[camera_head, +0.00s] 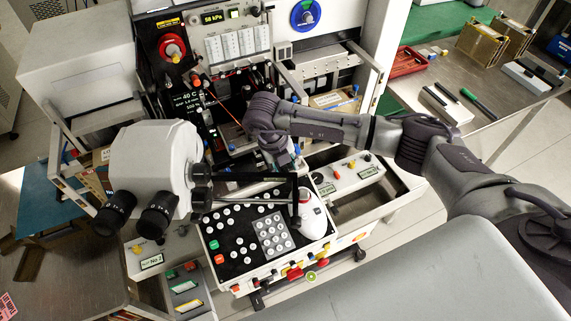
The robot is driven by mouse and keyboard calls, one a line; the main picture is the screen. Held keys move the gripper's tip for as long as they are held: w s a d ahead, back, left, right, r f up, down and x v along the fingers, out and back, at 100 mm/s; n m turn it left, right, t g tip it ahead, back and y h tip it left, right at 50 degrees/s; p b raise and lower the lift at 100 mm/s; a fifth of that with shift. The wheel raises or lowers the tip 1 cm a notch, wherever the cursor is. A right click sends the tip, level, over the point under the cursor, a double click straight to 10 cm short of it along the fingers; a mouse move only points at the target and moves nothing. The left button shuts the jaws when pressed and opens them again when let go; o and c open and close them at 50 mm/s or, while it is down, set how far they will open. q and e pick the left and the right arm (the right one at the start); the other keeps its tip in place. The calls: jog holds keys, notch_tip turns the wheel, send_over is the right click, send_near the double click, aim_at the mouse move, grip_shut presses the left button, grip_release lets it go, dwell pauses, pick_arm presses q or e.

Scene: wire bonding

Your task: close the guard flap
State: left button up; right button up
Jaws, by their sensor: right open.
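My right gripper (287,163) comes in from the right and points down at the front of the bonding machine. It is open, and its fingertips are small and hard to make out. A dark-framed panel (245,178), which looks like the guard flap, lies just below and left of it, above the keypad console. I cannot tell whether the gripper touches the panel, or exactly how far the panel is swung. My right wrist hides part of the machine's work area. My left gripper is not in view.
A white microscope head (154,160) with black eyepieces stands close on the left. The button console (237,262) and a white-and-red joystick (312,215) are below the gripper. A side table (475,125) holds pens and boxes.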

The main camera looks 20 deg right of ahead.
jog(key=shift+d+f, duration=0.15)
jog(key=shift+f, duration=0.5)
grip_shut()
